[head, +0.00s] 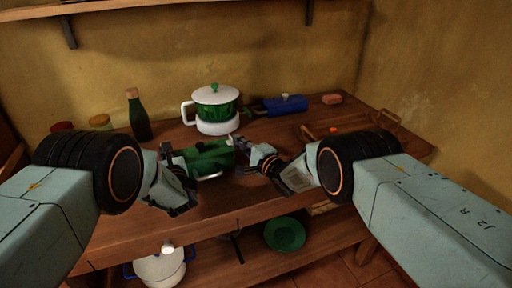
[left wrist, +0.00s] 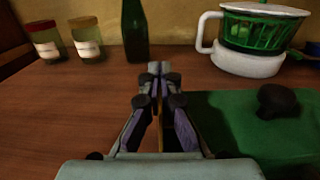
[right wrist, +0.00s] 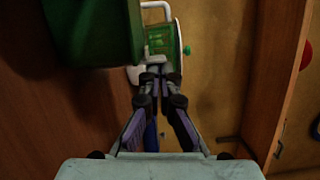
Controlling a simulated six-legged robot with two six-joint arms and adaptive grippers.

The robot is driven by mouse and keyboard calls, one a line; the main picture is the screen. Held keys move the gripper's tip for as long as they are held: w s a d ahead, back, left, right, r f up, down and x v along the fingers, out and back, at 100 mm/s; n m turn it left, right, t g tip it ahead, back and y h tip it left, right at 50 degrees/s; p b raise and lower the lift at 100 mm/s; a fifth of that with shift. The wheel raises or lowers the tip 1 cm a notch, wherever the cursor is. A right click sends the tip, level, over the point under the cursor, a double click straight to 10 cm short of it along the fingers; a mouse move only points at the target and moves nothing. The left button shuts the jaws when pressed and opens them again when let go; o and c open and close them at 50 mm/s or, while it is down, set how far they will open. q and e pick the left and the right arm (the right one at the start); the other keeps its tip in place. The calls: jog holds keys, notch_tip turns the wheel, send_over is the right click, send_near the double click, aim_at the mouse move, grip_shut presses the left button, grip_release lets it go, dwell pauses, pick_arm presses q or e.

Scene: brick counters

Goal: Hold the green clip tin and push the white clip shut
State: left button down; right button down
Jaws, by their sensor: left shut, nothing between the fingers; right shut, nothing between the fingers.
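The green clip tin (head: 208,160) lies on the wooden counter between my grippers. A dark knob stands on its top in the left wrist view, where the tin (left wrist: 235,125) fills the lower right. A thin white curved piece (head: 209,177), apparently the clip, shows along its front side; I cannot tell whether it is fastened. My left gripper (head: 166,152) is shut and empty beside the tin's left end; its closed tips (left wrist: 158,68) also show in the left wrist view. My right gripper (head: 239,145) is shut and empty, close to the tin's right end; contact is unclear.
A green-and-white pot (head: 215,97) on a white base stands behind the tin. A green bottle (head: 138,115) and jars (head: 100,122) stand back left. A blue box (head: 285,105) and pink block (head: 332,98) are back right. A lower shelf holds a green dish (head: 285,234) and white pot (head: 160,267).

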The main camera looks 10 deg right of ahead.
jog(key=d, duration=0.3)
jog(key=shift+w+d, duration=0.25)
jog(key=shift+w, duration=0.15)
jog(key=shift+v, duration=4.95)
pick_arm(q)
jog(key=c, duration=2.1)
grip_release()
pick_arm(e)
jog(key=shift+r, duration=0.2)
pick_arm(q)
jog(key=o, duration=0.7)
jog(key=shift+c, duration=0.2)
pick_arm(e)
jog(key=shift+w, duration=0.1)
